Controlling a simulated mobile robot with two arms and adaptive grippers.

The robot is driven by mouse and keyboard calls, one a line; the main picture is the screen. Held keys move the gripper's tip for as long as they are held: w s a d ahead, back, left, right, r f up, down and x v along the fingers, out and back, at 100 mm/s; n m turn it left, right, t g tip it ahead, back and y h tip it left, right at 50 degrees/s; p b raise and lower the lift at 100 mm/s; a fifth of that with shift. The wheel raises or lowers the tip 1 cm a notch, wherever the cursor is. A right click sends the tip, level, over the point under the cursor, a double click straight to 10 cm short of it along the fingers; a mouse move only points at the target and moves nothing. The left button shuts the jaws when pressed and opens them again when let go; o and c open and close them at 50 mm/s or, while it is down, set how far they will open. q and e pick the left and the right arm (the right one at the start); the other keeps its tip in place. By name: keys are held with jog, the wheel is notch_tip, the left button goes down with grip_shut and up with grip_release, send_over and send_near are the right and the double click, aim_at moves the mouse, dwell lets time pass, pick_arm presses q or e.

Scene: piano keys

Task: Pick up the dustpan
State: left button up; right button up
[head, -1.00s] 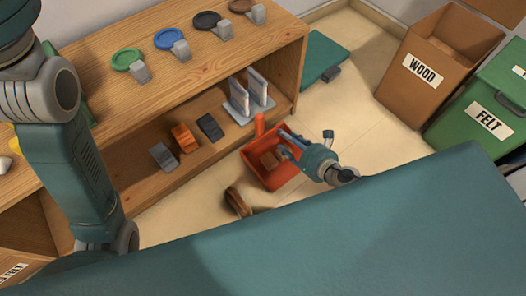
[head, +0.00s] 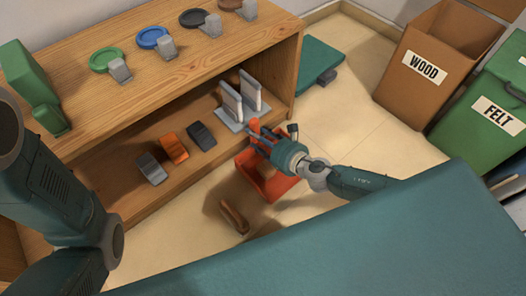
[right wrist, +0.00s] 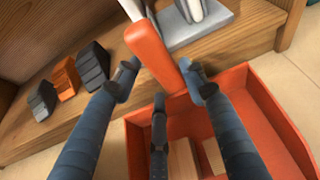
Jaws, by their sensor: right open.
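The orange-red dustpan (head: 270,186) sits on the floor in front of the shelf, its upright handle (right wrist: 152,55) on the shelf side. My right gripper (head: 266,137) is open above the pan, its fingers pointing at the handle. In the right wrist view the gripper (right wrist: 160,80) has its fingertips spread to either side of the lower handle, with a third finger below. I cannot tell if any finger touches it. Wooden blocks (right wrist: 184,158) lie in the pan. My left arm is at the left; its gripper is not in view.
A brown brush-like object (head: 233,213) lies on the floor left of the dustpan. The wooden shelf (head: 190,80) stands close behind, with a grey holder (head: 231,121) on its lower board. Bins labelled WOOD (head: 420,80) and FELT (head: 490,100) stand at the right.

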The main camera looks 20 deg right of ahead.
jog(key=shift+x, duration=1.1)
jog(key=c, duration=1)
jog(key=shift+o, duration=0.2)
jog(key=shift+r, duration=0.15)
